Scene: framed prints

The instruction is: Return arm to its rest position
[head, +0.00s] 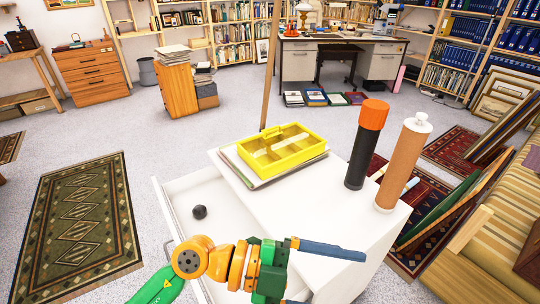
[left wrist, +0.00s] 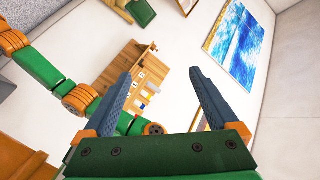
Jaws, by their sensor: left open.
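My left gripper (head: 325,258) is in the lower middle of the head view, above the near part of a white cabinet (head: 290,205). Its arm comes in from the lower left, and one grey-blue finger points right. In the left wrist view my left gripper (left wrist: 161,75) shows both fingers spread wide, with nothing held between them. Green and orange links of my own body show at the left of that view. My right gripper is not in view.
Framed pictures (head: 455,205) lean at right. Floor at left is open.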

